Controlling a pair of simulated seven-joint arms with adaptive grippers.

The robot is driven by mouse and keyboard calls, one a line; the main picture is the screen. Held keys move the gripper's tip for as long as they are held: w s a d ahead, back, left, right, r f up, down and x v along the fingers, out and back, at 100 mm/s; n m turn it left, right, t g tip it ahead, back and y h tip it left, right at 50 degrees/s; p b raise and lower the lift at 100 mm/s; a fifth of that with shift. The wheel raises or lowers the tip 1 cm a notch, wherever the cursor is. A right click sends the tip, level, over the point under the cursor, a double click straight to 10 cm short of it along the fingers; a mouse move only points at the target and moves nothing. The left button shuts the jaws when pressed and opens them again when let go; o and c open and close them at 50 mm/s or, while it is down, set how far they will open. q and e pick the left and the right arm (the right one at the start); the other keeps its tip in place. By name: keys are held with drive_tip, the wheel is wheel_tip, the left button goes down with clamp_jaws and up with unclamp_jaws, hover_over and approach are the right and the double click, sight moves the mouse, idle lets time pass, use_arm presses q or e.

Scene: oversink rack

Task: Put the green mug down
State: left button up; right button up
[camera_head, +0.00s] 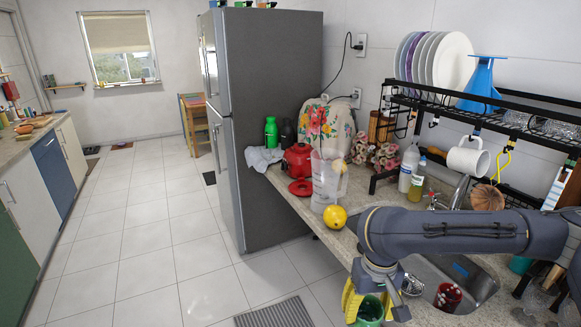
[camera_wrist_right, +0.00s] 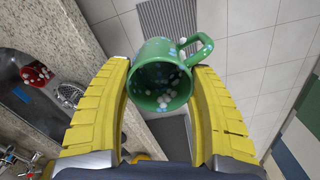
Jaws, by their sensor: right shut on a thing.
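My right gripper (camera_wrist_right: 158,85) is shut on the green mug (camera_wrist_right: 162,72), one yellow finger on each side of it. In the wrist view the mug's open mouth faces the camera, and its handle points to the upper right. Small pale balls show inside it, and a few by the handle. In the head view my right gripper (camera_head: 376,302) and the green mug (camera_head: 370,309) are at the bottom, by the counter's front edge. The wrist view shows floor tiles and a grey mat behind the mug. My left gripper does not show.
The sink (camera_head: 478,287) holds a red mug (camera_head: 448,296) with pale balls. A yellow ball (camera_head: 335,217), a clear pitcher (camera_head: 326,183) and a red pot (camera_head: 298,160) stand on the counter (camera_head: 283,184) at the left. A black rack (camera_head: 440,108) with plates and a hanging white mug (camera_head: 467,161) is above.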

drive_tip(key=shift+w+r, duration=0.1)
drive_tip(key=shift+w, duration=0.15)
drive_tip(key=w+d+r+m, duration=0.1)
drive_tip(key=w+d+m, duration=0.2)
drive_tip(key=w, duration=0.5)
drive_tip(key=w+d+m, duration=0.3)
drive_tip(key=w+d, duration=0.3)
drive_tip(key=w, duration=0.2)
drive_tip(key=shift+w+r+m, duration=0.25)
drive_tip(key=shift+r+m, duration=0.05)
drive_tip(key=shift+r, duration=0.1)
drive_tip(key=w+d+m, duration=0.1)
drive_tip(key=d, duration=0.1)
drive_tip(key=w+d+m, duration=0.1)
drive_tip(key=w+d, duration=0.1)
drive_tip(key=w+d+m, duration=0.1)
drive_tip(key=w+d, duration=0.1)
drive_tip(key=shift+d+r, duration=0.35)
drive_tip(key=w+d+m, duration=0.2)
drive_tip(key=d+m, duration=0.1)
drive_tip(key=d, duration=0.3)
drive_tip(key=shift+w+d, duration=0.15)
drive_tip(key=shift+w, duration=0.15)
drive_tip(key=shift+m, duration=0.5)
drive_tip(key=f, duration=0.6)
drive_tip(key=d+f, duration=0.1)
drive_tip(key=f, duration=1.3)
drive_tip(key=shift+d, duration=0.15)
